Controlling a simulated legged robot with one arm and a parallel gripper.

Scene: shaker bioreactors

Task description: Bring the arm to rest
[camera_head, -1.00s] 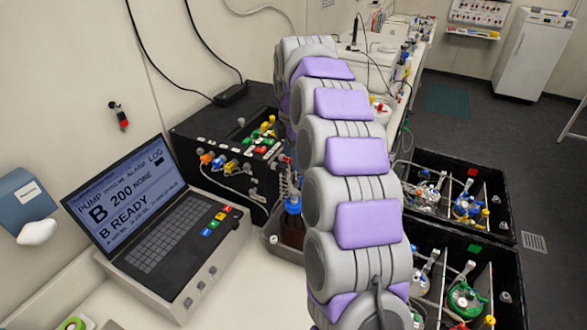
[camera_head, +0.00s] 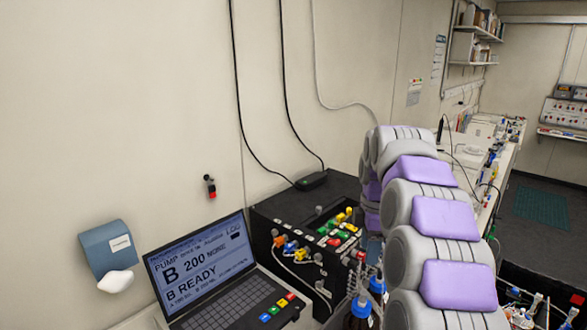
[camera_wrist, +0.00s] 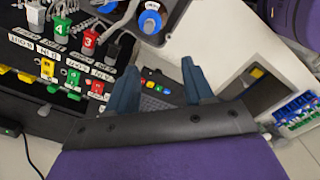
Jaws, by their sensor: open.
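My gripper (camera_wrist: 162,85) shows in the wrist view, its two blue-grey fingers spread apart with nothing held between them. Beyond the fingers is part of the laptop-like pump console with coloured keys. In the head view my grey and purple arm fills the right side and hides the gripper. The black pump box (camera_head: 312,215) with coloured connectors stands just left of the arm; in the wrist view it fills the upper left.
The pump console (camera_head: 200,268) stands at the lower left. Blue-capped bottles (camera_head: 361,308) sit close beside the arm. A blue wall dispenser (camera_head: 106,249) hangs at left. Cables run down the wall. A long bench (camera_head: 504,155) extends behind.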

